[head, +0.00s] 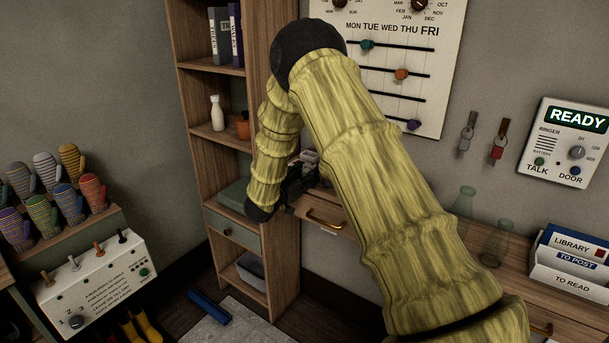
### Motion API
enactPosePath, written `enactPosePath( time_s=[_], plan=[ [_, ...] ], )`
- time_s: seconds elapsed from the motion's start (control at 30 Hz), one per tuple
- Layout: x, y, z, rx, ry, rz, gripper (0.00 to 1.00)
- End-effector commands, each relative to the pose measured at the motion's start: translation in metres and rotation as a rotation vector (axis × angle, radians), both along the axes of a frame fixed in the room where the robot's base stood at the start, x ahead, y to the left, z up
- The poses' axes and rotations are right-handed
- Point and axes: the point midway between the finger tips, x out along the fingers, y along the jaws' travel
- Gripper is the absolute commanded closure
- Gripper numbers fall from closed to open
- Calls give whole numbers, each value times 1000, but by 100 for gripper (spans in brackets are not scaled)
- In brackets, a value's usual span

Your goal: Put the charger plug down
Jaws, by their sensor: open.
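My arm fills the middle of the head view and bends down to my gripper (302,177), which is small, dark and partly hidden behind the arm. My gripper is open, beside the wooden shelf unit and close to the left end of the bench (337,211). I cannot make out a charger plug. Small pale-grey parts show at the gripper, but I cannot tell whether they belong to it or to something else.
The shelf unit (187,80) holds a white bottle (217,113) and an orange pot (243,125). Clear glass vessels (494,243) and a letter rack (571,283) stand on the bench at right. Mittens (70,203) and a switch box (97,270) are at left.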

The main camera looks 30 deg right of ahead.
Motion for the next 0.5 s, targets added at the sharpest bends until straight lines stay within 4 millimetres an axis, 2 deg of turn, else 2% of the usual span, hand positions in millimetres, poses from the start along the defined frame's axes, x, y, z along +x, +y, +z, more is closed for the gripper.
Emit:
enactPosePath(
  time_s=[0.03,0.13,0.3,0.5],
  plan=[
    [-4,-1,-7,5,10,-5,42],
    [-4,-1,-6,6,10,-5,42],
    [-3,-1,9,5,9,-5,42],
    [-14,33,6,2,7,2,42]
  ],
)
